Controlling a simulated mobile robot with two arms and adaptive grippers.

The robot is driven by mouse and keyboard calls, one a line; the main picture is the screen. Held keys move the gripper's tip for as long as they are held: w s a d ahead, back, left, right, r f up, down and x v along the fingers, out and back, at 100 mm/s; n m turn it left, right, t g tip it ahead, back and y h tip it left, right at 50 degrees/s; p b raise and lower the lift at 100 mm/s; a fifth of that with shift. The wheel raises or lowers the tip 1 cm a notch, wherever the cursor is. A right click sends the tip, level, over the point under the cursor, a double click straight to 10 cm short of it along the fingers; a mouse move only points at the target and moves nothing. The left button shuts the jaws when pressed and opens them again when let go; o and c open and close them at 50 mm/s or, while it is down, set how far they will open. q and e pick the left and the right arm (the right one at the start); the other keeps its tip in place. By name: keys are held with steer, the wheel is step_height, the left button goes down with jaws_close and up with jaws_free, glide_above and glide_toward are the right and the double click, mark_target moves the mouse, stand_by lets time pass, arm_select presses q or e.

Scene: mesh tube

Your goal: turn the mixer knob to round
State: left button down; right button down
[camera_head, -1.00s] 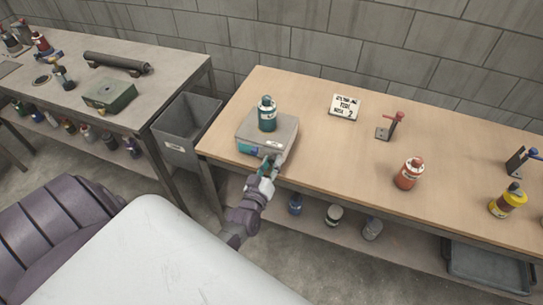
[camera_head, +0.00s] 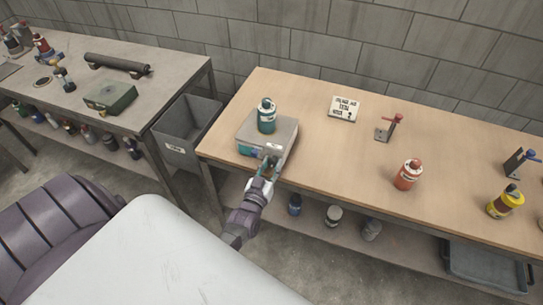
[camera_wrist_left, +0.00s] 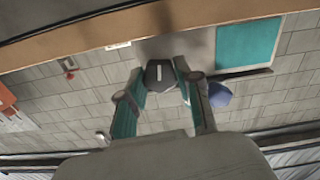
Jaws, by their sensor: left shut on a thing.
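The mixer is a grey box (camera_head: 281,131) on the wooden table, with a teal bottle (camera_head: 266,117) standing upright on top. Its front carries a teal panel, which also shows in the left wrist view (camera_wrist_left: 249,45). The dark knob (camera_wrist_left: 160,75) with a white pointer mark is between my left gripper's fingers. My left gripper (camera_head: 271,160) is at the right part of the mixer's front, shut on the knob; in the head view it hides the knob. In the left wrist view a blue round part (camera_wrist_left: 219,95) is beside one finger. My right gripper is not in view.
A label card (camera_head: 344,108), a red-handled stand (camera_head: 388,128), a red bottle (camera_head: 407,174) and a yellow bottle (camera_head: 505,202) stand to the right on the table. A grey bin (camera_head: 184,140) is left of it. Several containers sit on the lower shelf.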

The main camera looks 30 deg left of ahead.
arm_select(q)
steer(key=c, duration=0.8)
jaws_free()
steer(key=v, duration=1.2)
steer(key=shift+d, duration=0.1)
